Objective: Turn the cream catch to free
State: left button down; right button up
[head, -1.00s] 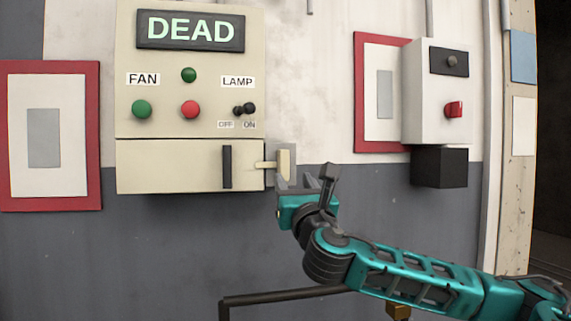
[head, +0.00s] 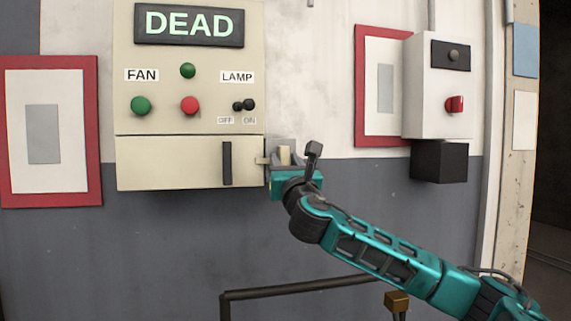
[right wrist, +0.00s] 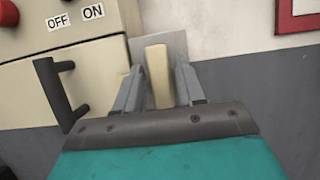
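The cream catch (head: 284,155) is an upright bar at the right edge of the cream panel box, on a grey plate. A short tab reaches left from it to the lower cover. In the right wrist view the catch (right wrist: 158,75) stands between the two grey fingers of my right gripper (right wrist: 160,80). The fingers are apart on either side of it; the left one looks very close, and contact cannot be told. In the head view my right gripper (head: 292,163) hides the lower part of the catch. My left gripper is not in view.
The lower cover (head: 170,163) has a dark upright handle (head: 227,163). Above it are the DEAD display (head: 189,25), the FAN buttons and the LAMP switch (head: 244,105). A grey box with a red knob (head: 454,104) is at right. A dark rail (head: 300,288) runs below.

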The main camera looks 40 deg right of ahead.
grip_shut()
jog(key=shift+m, duration=0.4)
jog(key=m+g+h, duration=0.1)
jog(key=m, duration=0.1)
jog(key=m+g+h+p, duration=0.1)
jog(key=m, duration=0.2)
jog(key=shift+a, duration=0.1)
jog(key=m+g+h, duration=0.1)
jog(key=m, duration=0.1)
jog(key=m+g+p, duration=0.1)
jog(key=m, duration=0.2)
jog(key=shift+r+m+h+p, duration=0.1)
jog(key=shift+m+h+p, duration=0.2)
jog(key=shift+h, duration=0.1)
jog(key=m+g+p, duration=0.1)
jog(key=m, duration=0.2)
jog(key=m+g+p, duration=0.2)
jog(key=m, duration=0.2)
jog(key=shift+m+g+y+p, duration=0.45)
jog(key=shift+m+g, duration=0.25)
jog(key=shift+m, duration=1.3)
